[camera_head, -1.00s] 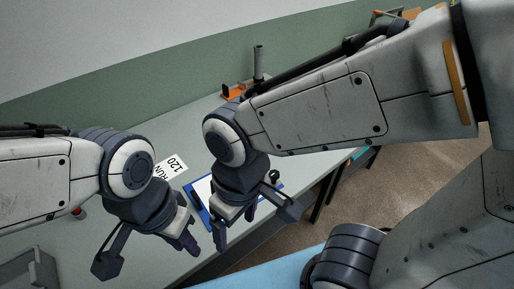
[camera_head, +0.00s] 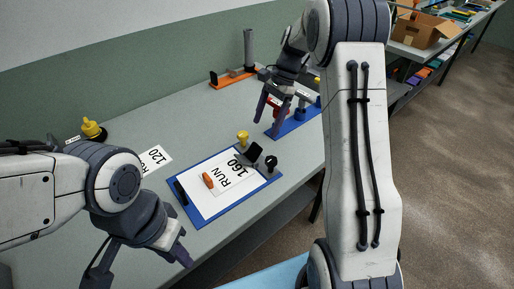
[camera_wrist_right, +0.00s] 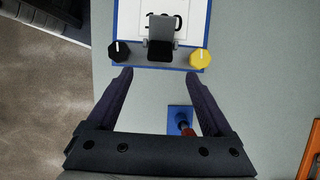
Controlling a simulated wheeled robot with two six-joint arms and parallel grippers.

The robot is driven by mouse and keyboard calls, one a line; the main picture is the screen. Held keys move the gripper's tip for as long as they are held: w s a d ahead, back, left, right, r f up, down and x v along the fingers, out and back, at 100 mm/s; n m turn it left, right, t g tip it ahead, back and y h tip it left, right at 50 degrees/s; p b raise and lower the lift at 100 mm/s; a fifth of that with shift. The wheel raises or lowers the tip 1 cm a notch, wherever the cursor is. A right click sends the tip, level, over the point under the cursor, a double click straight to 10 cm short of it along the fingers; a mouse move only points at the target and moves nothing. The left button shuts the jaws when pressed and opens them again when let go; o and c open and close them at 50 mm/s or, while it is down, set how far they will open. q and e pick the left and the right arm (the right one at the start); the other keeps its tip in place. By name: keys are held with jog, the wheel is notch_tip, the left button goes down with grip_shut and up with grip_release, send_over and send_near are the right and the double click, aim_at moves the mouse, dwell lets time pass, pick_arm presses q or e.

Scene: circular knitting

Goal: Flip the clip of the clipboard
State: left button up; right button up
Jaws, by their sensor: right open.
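The clipboard is a blue board (camera_head: 222,218) with a white sheet marked "RUN 160" (camera_head: 232,176). Its clip (camera_head: 254,151), grey with a black pad, sits at the board's far-right end, between a yellow knob (camera_head: 242,138) and a black knob (camera_head: 271,162). In the right wrist view the clip (camera_wrist_right: 160,38) lies ahead of and between my fingertips, apart from them. My right gripper (camera_head: 271,116) is open and empty, beyond the clip end; its fingers also show in the wrist view (camera_wrist_right: 159,76). My left gripper (camera_head: 180,246) is near the board's near-left side; its opening is unclear.
An orange piece (camera_head: 208,180) and a black bar (camera_head: 180,192) lie on the clipboard. A "120" sheet (camera_head: 156,158) and a yellow object (camera_head: 93,128) are to the left. A blue stand (camera_head: 290,124) is near my right gripper. An orange-based post (camera_head: 248,58) stands behind.

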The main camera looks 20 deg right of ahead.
aim_at(258, 145)
jog(key=x, duration=0.8)
jog(key=shift+a+f, duration=0.15)
jog(key=shift+f, duration=0.1)
grip_shut()
